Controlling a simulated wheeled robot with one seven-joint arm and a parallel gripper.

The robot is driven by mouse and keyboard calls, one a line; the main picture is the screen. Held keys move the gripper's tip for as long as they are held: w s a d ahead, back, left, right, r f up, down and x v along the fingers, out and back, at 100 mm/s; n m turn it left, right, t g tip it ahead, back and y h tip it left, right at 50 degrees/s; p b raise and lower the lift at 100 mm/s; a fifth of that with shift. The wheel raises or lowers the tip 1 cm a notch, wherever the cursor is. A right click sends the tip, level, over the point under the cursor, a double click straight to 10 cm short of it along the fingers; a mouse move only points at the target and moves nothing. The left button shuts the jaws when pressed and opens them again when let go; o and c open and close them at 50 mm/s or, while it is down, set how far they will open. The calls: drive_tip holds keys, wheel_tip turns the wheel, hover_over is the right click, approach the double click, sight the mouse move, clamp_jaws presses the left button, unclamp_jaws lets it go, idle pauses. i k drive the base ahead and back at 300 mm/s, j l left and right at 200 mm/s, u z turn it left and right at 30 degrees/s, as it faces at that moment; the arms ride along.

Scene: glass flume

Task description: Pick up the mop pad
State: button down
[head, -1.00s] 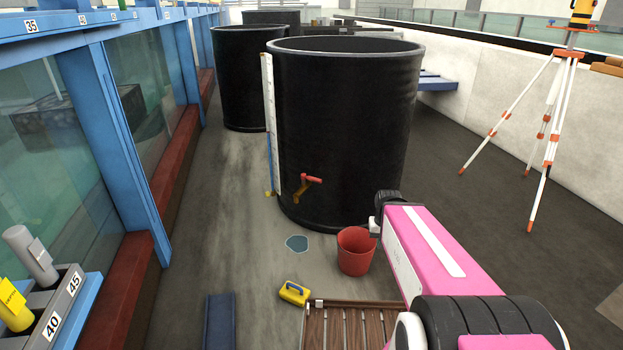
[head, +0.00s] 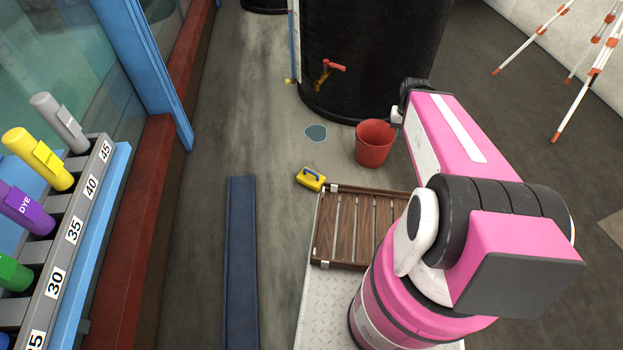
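A small yellow block with a blue handle (head: 311,179) lies on the floor just beyond the slatted wooden deck; it looks the likeliest thing to be the mop pad, but I cannot be sure. A flat blue-grey patch (head: 316,133) is on the floor beyond it, below the tank's tap; it looks like a puddle. My arm is folded at the right of the head view, its far joint close to the red bucket in the picture. The fingers of my gripper do not show.
A red bucket (head: 373,143) stands right of the patch, before a black tank (head: 375,60) with a red-handled tap (head: 329,72). A blue beam (head: 241,265) lies on the floor at left. A rack (head: 85,203) holds coloured bottles. Floor left of the yellow block is clear.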

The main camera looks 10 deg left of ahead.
sight(310, 179)
drive_tip(key=l+u, duration=0.25)
drive_tip(key=u, duration=0.2)
drive_tip(key=l+u, duration=0.25)
drive_tip(key=u, duration=0.25)
drive_tip(key=l+u, duration=0.3)
drive_tip(key=u, duration=0.15)
drive_tip(key=l+u, duration=0.2)
drive_tip(key=u, duration=0.25)
drive_tip(key=k+l+u, duration=0.15)
drive_tip(key=k+l, duration=0.25)
drive_tip(key=l, duration=0.3)
drive_tip(key=k+l+u, duration=0.15)
drive_tip(key=k+l, duration=0.25)
drive_tip(key=l, duration=0.25)
drive_tip(key=k+l+u, duration=0.2)
drive_tip(key=k+l, duration=0.25)
drive_tip(key=l, duration=0.15)
